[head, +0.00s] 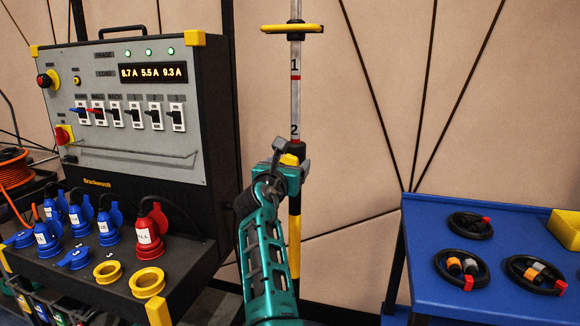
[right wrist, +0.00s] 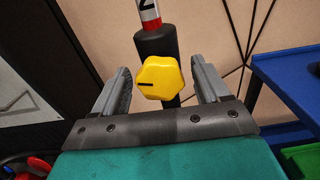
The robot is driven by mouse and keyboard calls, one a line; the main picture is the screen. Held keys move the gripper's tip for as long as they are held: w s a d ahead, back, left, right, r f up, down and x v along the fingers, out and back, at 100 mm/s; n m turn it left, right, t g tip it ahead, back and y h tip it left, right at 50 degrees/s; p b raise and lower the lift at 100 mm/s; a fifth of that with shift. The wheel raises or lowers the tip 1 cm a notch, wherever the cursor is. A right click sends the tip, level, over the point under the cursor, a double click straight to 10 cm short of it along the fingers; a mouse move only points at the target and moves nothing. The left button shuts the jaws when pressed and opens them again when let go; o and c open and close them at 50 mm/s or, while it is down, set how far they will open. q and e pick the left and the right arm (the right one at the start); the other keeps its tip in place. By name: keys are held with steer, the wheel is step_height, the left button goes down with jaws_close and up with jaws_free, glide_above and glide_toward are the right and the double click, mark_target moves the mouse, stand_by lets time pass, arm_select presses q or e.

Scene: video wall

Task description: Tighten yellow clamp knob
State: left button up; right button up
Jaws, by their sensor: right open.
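The yellow clamp knob (right wrist: 160,78) shows in the right wrist view as a lobed knob with a dark line on its face. It sits on the dark collar (right wrist: 157,42) of an upright pole. My right gripper (right wrist: 161,88) is open, with one finger on each side of the knob and visible gaps between. In the head view my right gripper (head: 282,155) is at the pole's collar, and only a bit of yellow from the knob (head: 289,159) shows behind it. The pole (head: 296,80) carries marks 1 and 2. My left gripper is not in view.
A power cabinet (head: 140,95) with switches and a lit display stands left of the pole, with blue and red plugs (head: 150,230) on its shelf. A blue table (head: 440,215) with coiled cables stands at the right. A yellow handle (head: 292,28) crosses the pole higher up.

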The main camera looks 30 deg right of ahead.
steer(key=shift+c, duration=0.3)
steer(key=c, duration=1)
